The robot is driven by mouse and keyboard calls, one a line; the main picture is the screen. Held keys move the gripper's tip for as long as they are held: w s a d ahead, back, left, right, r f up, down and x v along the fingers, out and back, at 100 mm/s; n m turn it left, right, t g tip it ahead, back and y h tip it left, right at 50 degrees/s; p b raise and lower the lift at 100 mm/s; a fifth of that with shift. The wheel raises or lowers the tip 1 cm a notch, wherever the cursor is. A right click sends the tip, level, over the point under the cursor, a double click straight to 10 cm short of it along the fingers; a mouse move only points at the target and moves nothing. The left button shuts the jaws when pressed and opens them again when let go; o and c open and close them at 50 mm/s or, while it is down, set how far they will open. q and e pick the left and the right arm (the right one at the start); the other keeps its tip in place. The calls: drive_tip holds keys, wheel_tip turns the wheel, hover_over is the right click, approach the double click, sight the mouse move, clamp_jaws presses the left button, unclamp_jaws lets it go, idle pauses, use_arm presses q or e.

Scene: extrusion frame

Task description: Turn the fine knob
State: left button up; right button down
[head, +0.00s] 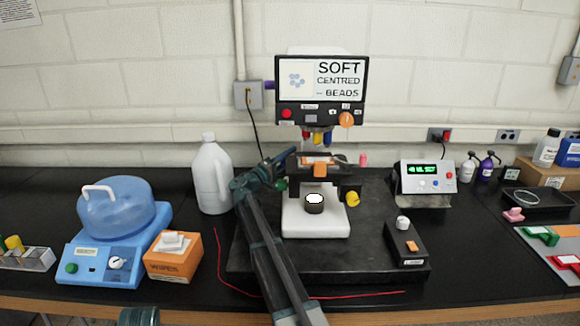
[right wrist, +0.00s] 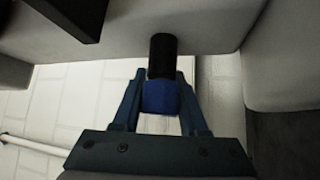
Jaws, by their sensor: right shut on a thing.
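The microscope (head: 316,220) stands on a dark slab, with a white base and a sign head on top. My right gripper (head: 280,168) reaches its left side. In the right wrist view the same gripper (right wrist: 160,88) is shut on a blue knob (right wrist: 160,99), with one finger on each side. The knob sits at the end of a black shaft coming out of a pale body. The fingers and wrist hide it in the head view. A green knob (head: 281,185) shows just below the fingers, and a yellow knob (head: 353,198) is on the right side. My left gripper is not seen.
A white jug (head: 211,175) stands close left of my right gripper. A blue bath (head: 114,225) and an orange wipes box (head: 173,260) are further left. A black control box (head: 406,245) and a display unit (head: 427,178) are to the right. A red cord crosses the front.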

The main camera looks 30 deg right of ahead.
drive_tip(key=shift+s+r+m+h+b, duration=0.1)
drive_tip(key=shift+m+h+b, duration=0.7)
drive_tip(key=shift+m+b, duration=0.3)
drive_tip(key=shift+g, duration=0.4)
drive_tip(key=shift+c, duration=2.2)
unclamp_jaws()
drive_tip(key=shift+r, duration=0.1)
drive_tip(key=shift+a, duration=0.15)
drive_tip(key=b+v, duration=0.2)
drive_tip(key=v, duration=0.5)
drive_tip(key=shift+a, duration=0.15)
